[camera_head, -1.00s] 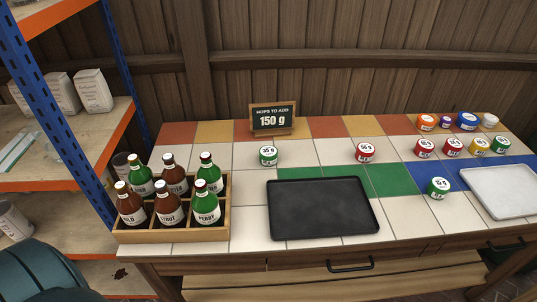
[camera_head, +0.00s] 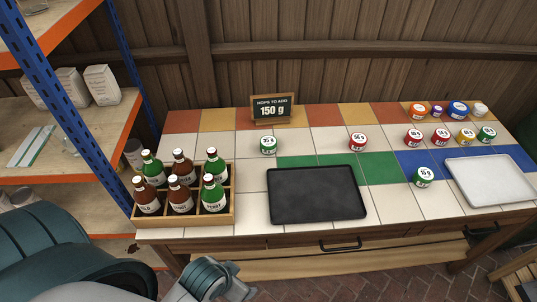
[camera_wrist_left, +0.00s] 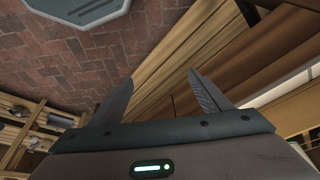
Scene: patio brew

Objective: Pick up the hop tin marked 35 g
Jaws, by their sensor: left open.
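A green tin (camera_head: 268,145) with a white lid that seems to read 35 g stands on the tiles at the back, below the small sign. Another green tin (camera_head: 423,177) stands between the black tray and the pale tray; its mark is small, perhaps also 35 g. A third green tin (camera_head: 486,134) stands at the right end of a row. My left arm shows at the bottom left of the head view, short of the counter. In the left wrist view my left gripper (camera_wrist_left: 160,90) is open and empty, with floor and wooden boards beyond it. My right gripper is not in view.
A black tray (camera_head: 317,217) lies mid-counter. A bottle crate (camera_head: 228,217) stands at the left, a pale tray (camera_head: 490,181) at the right. A red tin (camera_head: 357,142) stands alone. The sign (camera_head: 272,108) reads 150 g. A shelf post (camera_head: 75,112) rises at the left.

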